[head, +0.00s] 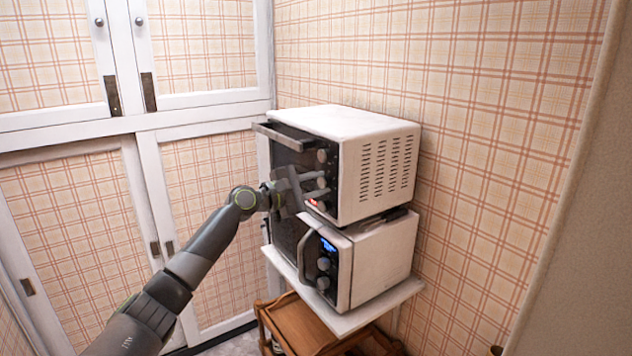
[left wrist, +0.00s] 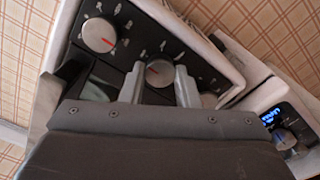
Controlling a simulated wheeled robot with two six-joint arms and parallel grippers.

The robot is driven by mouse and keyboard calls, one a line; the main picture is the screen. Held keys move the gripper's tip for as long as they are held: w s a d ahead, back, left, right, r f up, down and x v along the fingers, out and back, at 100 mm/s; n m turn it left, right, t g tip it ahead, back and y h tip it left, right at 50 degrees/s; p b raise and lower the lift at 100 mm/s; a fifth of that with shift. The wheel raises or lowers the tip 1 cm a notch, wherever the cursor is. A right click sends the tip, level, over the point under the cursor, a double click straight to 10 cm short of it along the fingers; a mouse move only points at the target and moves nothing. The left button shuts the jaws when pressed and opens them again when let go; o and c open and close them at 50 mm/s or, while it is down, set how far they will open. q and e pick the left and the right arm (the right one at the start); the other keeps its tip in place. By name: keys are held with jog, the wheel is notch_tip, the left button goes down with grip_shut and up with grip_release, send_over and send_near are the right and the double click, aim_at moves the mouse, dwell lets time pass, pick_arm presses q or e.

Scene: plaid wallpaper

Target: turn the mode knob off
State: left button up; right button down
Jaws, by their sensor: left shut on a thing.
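A white toaster oven (head: 378,165) stands on top of a white microwave, with its dark control panel facing left. I cannot read which is labelled mode. My left gripper (head: 326,183) is at the panel; in the left wrist view its fingers (left wrist: 161,82) are on either side of the middle knob and shut on it. A red light (head: 313,202) shows low on the panel.
The microwave (head: 378,262) below has a blue display (head: 328,245) and its own knobs close under my gripper. Both stand on a white shelf top (head: 352,321) above a wooden cart (head: 300,325). White-framed cupboards (head: 205,190) stand at the left; plaid wall behind.

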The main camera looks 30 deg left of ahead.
pick_arm(q)
jog(key=shift+n, duration=0.3)
jog(key=o, duration=1)
jog(key=shift+c, duration=0.2)
jog(key=shift+s+a, duration=0.1)
jog(key=shift+s+a+f, duration=0.1)
jog(key=shift+s+a, duration=0.05)
jog(key=shift+s, duration=0.15)
jog(key=b+v, duration=1.6)
jog(key=b, duration=1.1)
jog(key=shift+s, duration=0.2)
jog(key=shift+a, duration=0.1)
